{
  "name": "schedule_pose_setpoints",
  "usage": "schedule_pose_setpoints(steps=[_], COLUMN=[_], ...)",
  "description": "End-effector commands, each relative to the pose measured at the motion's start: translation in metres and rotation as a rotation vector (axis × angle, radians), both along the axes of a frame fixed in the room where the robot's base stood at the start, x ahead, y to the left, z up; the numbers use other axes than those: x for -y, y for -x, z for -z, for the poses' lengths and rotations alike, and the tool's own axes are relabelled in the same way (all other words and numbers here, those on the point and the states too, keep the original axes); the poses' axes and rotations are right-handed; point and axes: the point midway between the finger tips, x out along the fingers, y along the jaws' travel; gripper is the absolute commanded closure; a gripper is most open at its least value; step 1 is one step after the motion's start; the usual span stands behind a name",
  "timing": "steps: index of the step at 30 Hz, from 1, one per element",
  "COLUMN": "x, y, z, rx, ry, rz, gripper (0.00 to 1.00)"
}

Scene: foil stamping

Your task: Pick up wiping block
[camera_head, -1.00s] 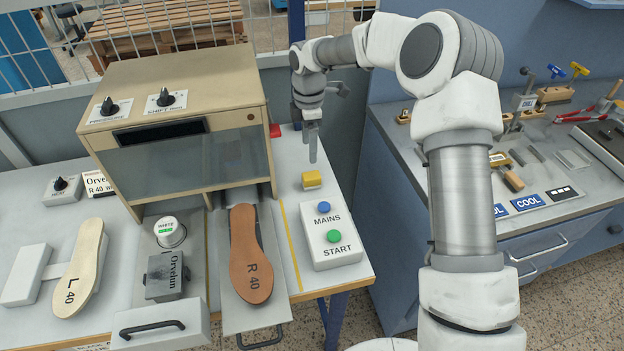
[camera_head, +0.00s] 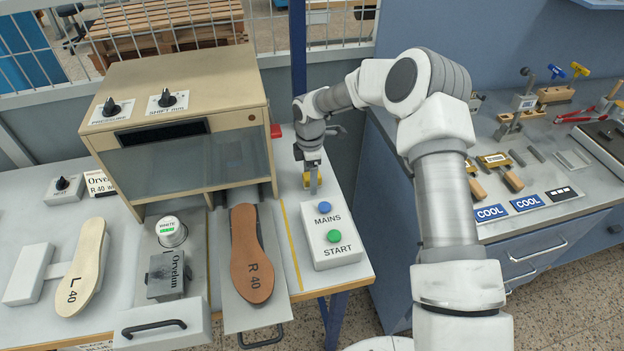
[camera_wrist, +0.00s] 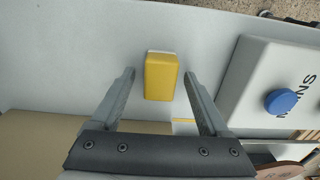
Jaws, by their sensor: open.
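The wiping block is a small yellow block with a white edge. In the wrist view the block (camera_wrist: 161,77) lies on the light table, between and just ahead of the two fingertips, with a gap on each side. My gripper (camera_wrist: 160,80) is open and empty, pointing down at it. In the head view my gripper (camera_head: 313,188) is over the block (camera_head: 307,180), which is partly hidden behind the fingers.
The control box (camera_head: 331,235) with blue MAINS and green START buttons stands close in front of the block. The stamping machine (camera_head: 180,125) is to the left, with a brown insole (camera_head: 250,255) on its tray. Bare table lies around the block.

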Motion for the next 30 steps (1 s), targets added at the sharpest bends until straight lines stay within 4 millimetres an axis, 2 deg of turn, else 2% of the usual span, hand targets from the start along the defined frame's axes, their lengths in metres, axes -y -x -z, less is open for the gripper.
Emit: schedule_pose_setpoints(steps=[3, 16, 26, 30], x=[-0.0002, -0.0003, -0.0003, -0.0004], y=[-0.0003, -0.0002, -0.0004, -0.0009], z=[-0.0006, -0.0009, -0.0022, -0.0099], rx=[0.001, 0.001, 0.002, 0.003], ry=[0.000, 0.000, -0.001, -0.001], rz=[0.000, 0.000, 0.000, 0.000], gripper=[0.21, 0.99, 1.00, 1.00])
